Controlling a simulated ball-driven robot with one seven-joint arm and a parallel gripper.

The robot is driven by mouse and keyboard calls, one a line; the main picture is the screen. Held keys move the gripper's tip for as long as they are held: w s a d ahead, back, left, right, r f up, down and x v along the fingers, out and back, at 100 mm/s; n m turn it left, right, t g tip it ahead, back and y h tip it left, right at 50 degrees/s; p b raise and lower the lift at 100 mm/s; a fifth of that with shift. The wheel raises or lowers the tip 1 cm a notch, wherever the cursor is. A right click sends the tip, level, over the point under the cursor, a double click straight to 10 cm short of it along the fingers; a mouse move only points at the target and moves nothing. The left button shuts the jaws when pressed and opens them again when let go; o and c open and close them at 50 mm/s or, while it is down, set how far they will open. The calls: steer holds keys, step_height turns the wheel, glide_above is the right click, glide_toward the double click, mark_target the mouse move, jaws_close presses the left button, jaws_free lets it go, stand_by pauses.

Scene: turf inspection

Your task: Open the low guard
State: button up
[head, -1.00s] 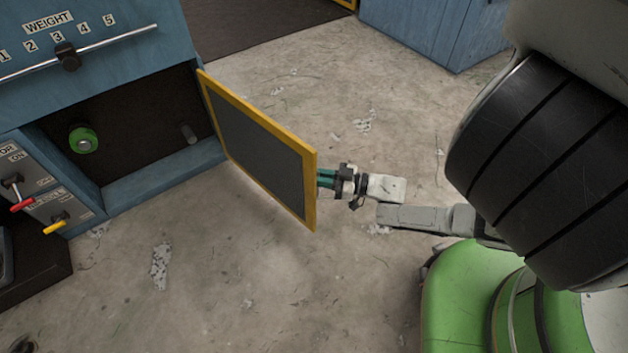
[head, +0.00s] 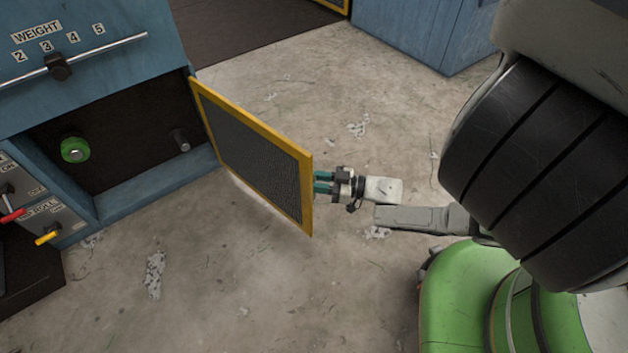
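The low guard (head: 255,150) is a dark mesh panel in a yellow frame. It stands swung out from the blue machine's lower opening, hinged at the opening's right side. My gripper (head: 319,182) is at the guard's free edge, to the right of it. Its two teal fingers show a gap between them, so it looks open. Their tips end at or just behind the yellow edge; I cannot tell whether they touch it. The far face of the guard and any handle there are hidden.
The blue machine (head: 100,60) has a weight slider (head: 60,67) above the opening. Inside are a green-rimmed roller (head: 75,150) and a grey peg (head: 180,140). Red (head: 12,215) and yellow (head: 47,238) levers sit at left. The concrete floor (head: 230,270) before the guard is clear.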

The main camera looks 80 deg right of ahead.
steer(key=s+p, duration=0.1)
steer(key=s, duration=0.9)
steer(key=shift+s, duration=0.4)
steer(key=shift+r+p, duration=0.1)
steer(key=shift+p, duration=0.25)
